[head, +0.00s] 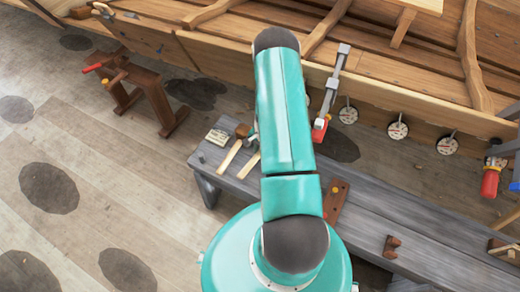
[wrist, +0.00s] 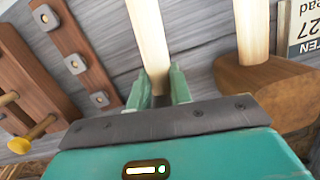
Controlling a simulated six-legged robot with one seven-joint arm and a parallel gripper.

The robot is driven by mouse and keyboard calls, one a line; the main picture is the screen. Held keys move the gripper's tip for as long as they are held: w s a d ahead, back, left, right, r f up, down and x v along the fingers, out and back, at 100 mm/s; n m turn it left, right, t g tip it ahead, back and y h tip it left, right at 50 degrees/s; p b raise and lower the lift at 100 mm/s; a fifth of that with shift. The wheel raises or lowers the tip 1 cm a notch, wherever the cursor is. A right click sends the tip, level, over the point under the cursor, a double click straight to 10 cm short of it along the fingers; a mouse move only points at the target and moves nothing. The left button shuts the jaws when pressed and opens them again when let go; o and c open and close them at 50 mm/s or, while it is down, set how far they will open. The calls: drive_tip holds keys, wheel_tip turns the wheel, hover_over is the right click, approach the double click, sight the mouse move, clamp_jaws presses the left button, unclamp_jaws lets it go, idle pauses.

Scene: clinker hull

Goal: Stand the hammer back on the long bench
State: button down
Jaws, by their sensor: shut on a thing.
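In the wrist view my gripper (wrist: 158,90) is shut on the pale wooden handle of the hammer (wrist: 149,35). The handle runs away from the jaws over the grey boards. The hammer's head is hidden behind the jaws and the gripper body. In the head view the handle end (head: 249,165) shows just left of my teal arm, which hides my gripper. The long bench (head: 385,215) is grey and runs from the middle to the lower right. I cannot tell whether the hammer touches it.
A mallet (head: 229,155) with a brown head lies close left of the hammer; a lettered card (head: 217,137) is beside it. A brown strip (head: 335,200) and a small brown block (head: 391,246) are on the bench. The plank hull (head: 370,85) rises behind, with a red-ended clamp (head: 320,130).

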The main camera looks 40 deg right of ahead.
drive_tip(key=shift+f, duration=0.4)
idle(0.4)
drive_tip(key=c, duration=1.2)
unclamp_jaws()
drive_tip(key=shift+r, duration=4.05)
